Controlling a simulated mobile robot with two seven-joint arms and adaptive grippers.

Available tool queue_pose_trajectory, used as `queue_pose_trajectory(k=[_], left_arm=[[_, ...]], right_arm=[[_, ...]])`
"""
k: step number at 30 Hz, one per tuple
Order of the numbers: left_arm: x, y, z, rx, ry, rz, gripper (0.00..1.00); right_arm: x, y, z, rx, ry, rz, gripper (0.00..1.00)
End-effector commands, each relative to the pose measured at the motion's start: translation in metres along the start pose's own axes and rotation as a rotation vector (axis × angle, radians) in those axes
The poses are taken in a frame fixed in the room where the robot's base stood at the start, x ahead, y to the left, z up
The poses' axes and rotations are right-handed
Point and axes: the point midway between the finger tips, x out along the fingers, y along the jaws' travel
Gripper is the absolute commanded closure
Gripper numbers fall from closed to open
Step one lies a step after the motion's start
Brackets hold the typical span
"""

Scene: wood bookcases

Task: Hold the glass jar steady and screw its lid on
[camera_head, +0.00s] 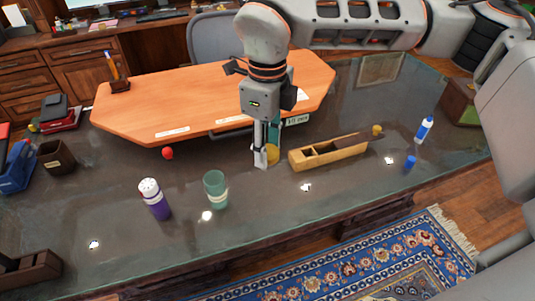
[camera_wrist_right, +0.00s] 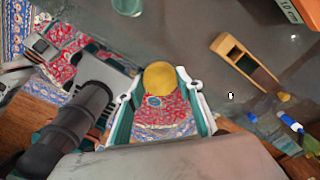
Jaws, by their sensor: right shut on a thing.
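The glass jar (camera_head: 215,190) is a greenish open-topped glass with a pale band, standing upright on the dark table. Its edge also shows at the top of the right wrist view (camera_wrist_right: 127,5). My right gripper (camera_head: 267,155) points down above the table, right of the jar and apart from it. It is shut on a round yellow lid (camera_head: 273,154), which shows between the fingertips in the wrist view (camera_wrist_right: 159,76). The fingers partly hide the lid in the head view. I do not see my left gripper.
A wooden block plane (camera_head: 330,151) lies right of the gripper. A purple shaker (camera_head: 154,200) stands left of the jar. A red ball (camera_head: 168,153) lies by the orange board (camera_head: 200,105). A glue bottle (camera_head: 425,129) and blue cap (camera_head: 410,162) are at right. The front table surface is mostly clear.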

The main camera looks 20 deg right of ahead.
Motion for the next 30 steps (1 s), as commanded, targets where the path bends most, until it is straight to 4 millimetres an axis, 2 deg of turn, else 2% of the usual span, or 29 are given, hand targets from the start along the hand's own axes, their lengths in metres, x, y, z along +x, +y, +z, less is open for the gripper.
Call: queue_pose_trajectory(k=[11, 16, 20, 30], left_arm=[[0.0, 0.0, 0.0, 0.0, 0.0, 0.0, 0.54], [0.0, 0.0, 0.0, 0.0, 0.0, 0.0, 0.54], [0.0, 0.0, 0.0, 0.0, 0.0, 0.0, 0.54], [0.0, 0.0, 0.0, 0.0, 0.0, 0.0, 0.54]], right_arm=[[0.0, 0.0, 0.0, -0.002, -0.001, 0.0, 0.82], [0.003, -0.004, -0.004, -0.102, -0.001, -0.004, 0.82], [0.011, -0.012, -0.011, -0.316, 0.002, -0.009, 0.82], [0.036, -0.033, -0.039, -1.068, 0.011, -0.015, 0.82]])
